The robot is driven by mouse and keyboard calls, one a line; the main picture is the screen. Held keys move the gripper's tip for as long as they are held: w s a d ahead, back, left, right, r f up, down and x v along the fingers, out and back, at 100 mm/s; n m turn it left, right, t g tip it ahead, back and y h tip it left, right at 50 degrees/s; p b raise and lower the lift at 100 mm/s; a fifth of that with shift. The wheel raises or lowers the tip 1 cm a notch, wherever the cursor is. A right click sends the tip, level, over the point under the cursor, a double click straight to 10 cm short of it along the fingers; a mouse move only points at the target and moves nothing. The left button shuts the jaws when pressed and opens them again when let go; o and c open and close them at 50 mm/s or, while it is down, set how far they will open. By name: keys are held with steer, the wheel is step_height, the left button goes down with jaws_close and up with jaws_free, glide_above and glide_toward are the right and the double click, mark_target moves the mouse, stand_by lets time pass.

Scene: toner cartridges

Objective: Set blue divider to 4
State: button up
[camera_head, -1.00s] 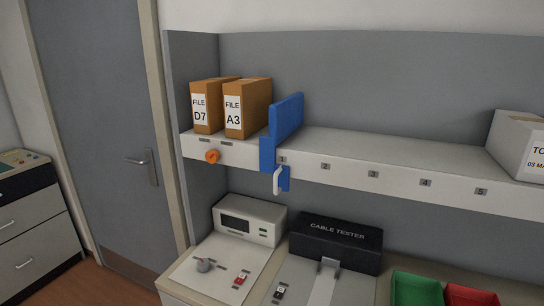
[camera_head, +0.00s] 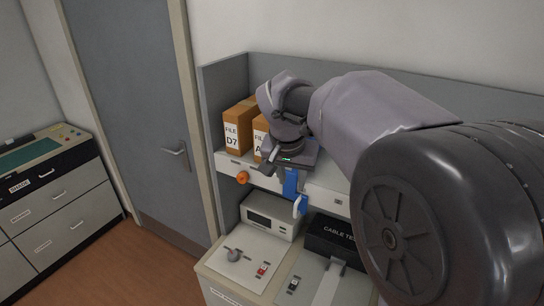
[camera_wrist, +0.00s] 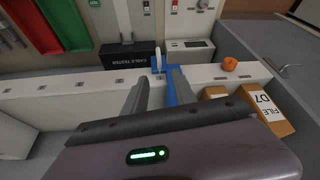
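The blue divider (camera_head: 290,183) sits on the white shelf, its front plate hanging over the shelf edge with a white lever (camera_head: 299,205) below. One second ago it showed at label 1. My gripper now hides its upper part in the head view. In the wrist view, which looks from above and is turned round, the divider (camera_wrist: 172,76) and white lever (camera_wrist: 157,60) show near my fingertips. My gripper (camera_wrist: 161,82) is open, its two fingers apart above the shelf; the right finger overlaps the divider in view. I cannot tell whether it touches.
Orange-brown file boxes, D7 (camera_head: 238,130) and A3 (camera_head: 260,138), stand left of the divider. An orange knob (camera_head: 242,177) sits on the shelf front. The black cable tester (camera_head: 330,236) is below. In the wrist view, the numbered shelf front (camera_wrist: 60,88) looks clear beyond the divider.

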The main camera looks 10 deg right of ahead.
mark_target(295, 206)
steer(key=b+x, duration=0.1)
steer(key=x, duration=1.6)
steer(key=shift+s+d+f, duration=0.15)
steer(key=shift+f, duration=0.1)
jaws_close()
stand_by(0.4)
